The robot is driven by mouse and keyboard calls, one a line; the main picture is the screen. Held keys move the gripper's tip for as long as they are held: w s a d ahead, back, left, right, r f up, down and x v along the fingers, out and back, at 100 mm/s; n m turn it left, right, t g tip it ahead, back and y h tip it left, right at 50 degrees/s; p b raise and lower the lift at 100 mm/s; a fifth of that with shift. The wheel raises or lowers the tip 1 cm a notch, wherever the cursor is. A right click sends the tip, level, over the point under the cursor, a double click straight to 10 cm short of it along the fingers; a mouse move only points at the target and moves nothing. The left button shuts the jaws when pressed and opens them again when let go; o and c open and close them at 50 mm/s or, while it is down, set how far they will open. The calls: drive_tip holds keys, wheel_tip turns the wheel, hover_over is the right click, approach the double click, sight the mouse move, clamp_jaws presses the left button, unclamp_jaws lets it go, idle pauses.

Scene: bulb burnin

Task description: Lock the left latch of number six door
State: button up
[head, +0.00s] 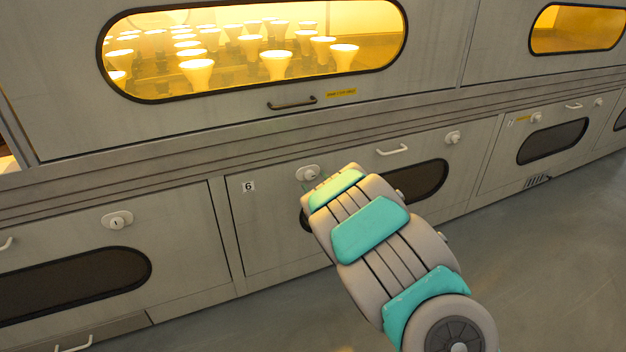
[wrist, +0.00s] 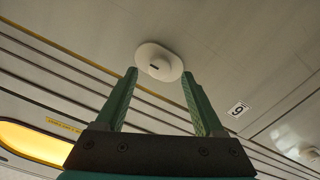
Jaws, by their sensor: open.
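The number six door (head: 268,235) is a pale grey lower panel with a "6" label (head: 248,186) at its upper left. Its left latch (head: 308,172) is a white round knob on an oval plate, just above the end of my arm. In the wrist view the left latch (wrist: 159,62) has a short dark slot and sits between and just beyond the fingertips. My gripper (wrist: 161,74) is open, with one green finger on each side of the knob. I cannot tell whether the fingers touch it. In the head view my arm hides most of the fingers.
Door six also has a right latch (head: 452,137), a white handle (head: 392,149) and a dark window (head: 425,178) partly hidden by my arm. Above is a lit window (head: 255,45) with several bulbs. The floor (head: 560,250) at right is clear.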

drive_tip(key=shift+x, duration=1.3)
clamp_jaws()
idle(0.5)
